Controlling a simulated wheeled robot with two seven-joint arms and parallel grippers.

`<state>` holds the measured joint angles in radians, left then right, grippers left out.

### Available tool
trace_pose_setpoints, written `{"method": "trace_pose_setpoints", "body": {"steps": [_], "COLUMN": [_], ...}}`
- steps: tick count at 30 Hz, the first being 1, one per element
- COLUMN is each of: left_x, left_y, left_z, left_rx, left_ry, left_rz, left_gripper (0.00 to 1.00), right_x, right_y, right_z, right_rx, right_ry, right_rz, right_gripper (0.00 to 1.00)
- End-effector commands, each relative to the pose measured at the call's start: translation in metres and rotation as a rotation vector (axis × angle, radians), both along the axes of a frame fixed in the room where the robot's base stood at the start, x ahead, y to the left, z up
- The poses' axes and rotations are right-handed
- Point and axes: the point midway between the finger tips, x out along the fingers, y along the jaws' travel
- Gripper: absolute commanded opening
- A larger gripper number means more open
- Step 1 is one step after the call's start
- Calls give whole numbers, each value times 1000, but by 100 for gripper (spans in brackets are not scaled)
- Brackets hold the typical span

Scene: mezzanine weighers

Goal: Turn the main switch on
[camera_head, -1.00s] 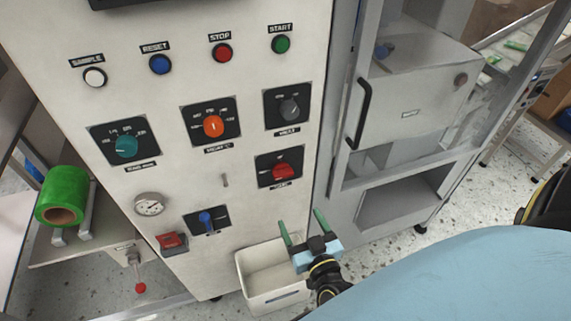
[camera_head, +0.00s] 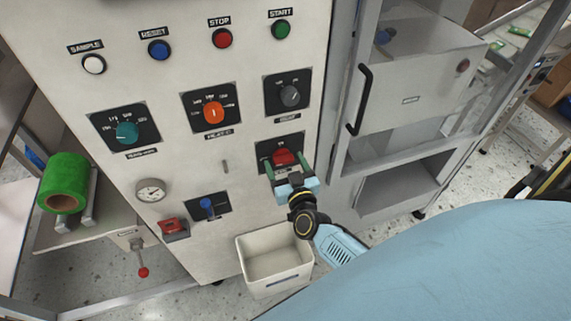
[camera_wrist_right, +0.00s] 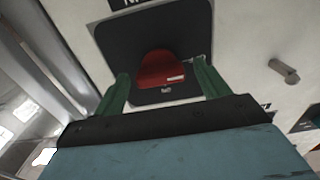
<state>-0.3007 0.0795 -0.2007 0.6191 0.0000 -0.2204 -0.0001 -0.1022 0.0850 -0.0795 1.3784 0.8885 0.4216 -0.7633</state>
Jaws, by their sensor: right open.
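The main switch is a red rotary knob (camera_head: 283,157) on a black plate (camera_head: 264,145), low on the right side of the cream panel. My right gripper (camera_head: 284,171) is at this plate, its green fingers open on either side of the knob. The right wrist view shows the red knob (camera_wrist_right: 161,70) between the two fingertips (camera_wrist_right: 160,82), with a gap on each side. The knob's lower part and label are partly hidden by the gripper in the head view. My left gripper is not in view.
Other knobs sit above: a grey one (camera_head: 290,95) and an orange one (camera_head: 213,113). A blue lever (camera_head: 207,204) and a red switch (camera_head: 172,227) are to the lower left. A white bin (camera_head: 272,262) stands below. A cabinet with a black handle (camera_head: 361,100) is at right.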

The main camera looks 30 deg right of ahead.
Motion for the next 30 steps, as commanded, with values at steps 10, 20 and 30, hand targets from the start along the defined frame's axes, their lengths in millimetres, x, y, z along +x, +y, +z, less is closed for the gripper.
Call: {"method": "trace_pose_setpoints", "body": {"steps": [10,20,30], "left_x": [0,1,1], "left_y": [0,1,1], "left_z": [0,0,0], "left_rx": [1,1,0], "left_ry": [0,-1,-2], "left_rz": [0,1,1], "left_gripper": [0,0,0], "right_x": [1,1,1], "right_y": [0,0,0], "right_z": [0,0,0], "right_rx": [0,1,77], "right_ry": [0,0,-18], "right_rz": [0,0,0], "right_gripper": [65,30,30]}}
